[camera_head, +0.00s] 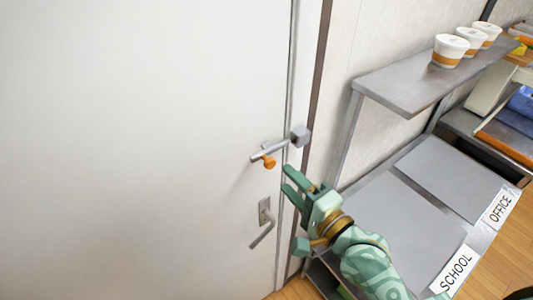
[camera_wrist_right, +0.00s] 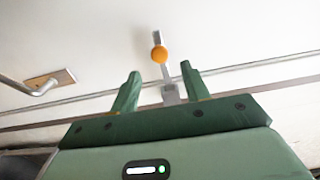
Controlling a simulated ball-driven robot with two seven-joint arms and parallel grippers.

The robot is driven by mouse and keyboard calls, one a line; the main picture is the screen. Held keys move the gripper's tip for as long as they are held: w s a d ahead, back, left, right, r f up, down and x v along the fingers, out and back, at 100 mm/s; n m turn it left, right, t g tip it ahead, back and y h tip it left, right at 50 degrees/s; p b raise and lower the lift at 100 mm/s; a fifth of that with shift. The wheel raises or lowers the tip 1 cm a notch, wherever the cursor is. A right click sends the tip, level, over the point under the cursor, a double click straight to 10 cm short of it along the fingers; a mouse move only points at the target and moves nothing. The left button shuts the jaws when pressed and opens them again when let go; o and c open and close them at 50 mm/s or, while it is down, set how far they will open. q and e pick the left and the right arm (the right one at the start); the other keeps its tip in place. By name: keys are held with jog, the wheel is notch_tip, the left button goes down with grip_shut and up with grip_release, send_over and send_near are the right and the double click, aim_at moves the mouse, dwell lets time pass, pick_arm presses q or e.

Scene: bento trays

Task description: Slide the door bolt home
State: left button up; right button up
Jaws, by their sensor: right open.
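The grey door bolt (camera_head: 259,155) is mounted on the white door (camera_head: 140,150) near its right edge, with an orange knob (camera_head: 269,162) on it. A grey block (camera_head: 300,136) is at the bolt's right end, by the door frame; I cannot tell whether the bar is inside it. My right gripper (camera_head: 291,178) is open and empty, below and right of the knob, apart from it. In the right wrist view the knob (camera_wrist_right: 159,54) shows ahead between the two green fingers (camera_wrist_right: 160,75). My left gripper is out of view.
A door handle (camera_head: 264,213) is below the bolt, left of my right gripper. A metal shelf (camera_head: 400,85) with white cups (camera_head: 451,50) juts out at the right. Below it, grey trays are labelled SCHOOL (camera_head: 455,272) and OFFICE (camera_head: 499,208). The door's face is otherwise clear.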

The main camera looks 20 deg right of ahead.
aim_at(272, 165)
jog(key=x, duration=0.8)
jog(key=shift+w+a+p, duration=0.2)
jog(key=shift+a+p, duration=0.1)
jog(key=shift+p, duration=0.1)
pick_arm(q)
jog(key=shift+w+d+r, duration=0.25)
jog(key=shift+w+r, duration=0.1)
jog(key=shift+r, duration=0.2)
pick_arm(e)
jog(key=shift+w+a, duration=0.1)
jog(key=shift+w, duration=0.3)
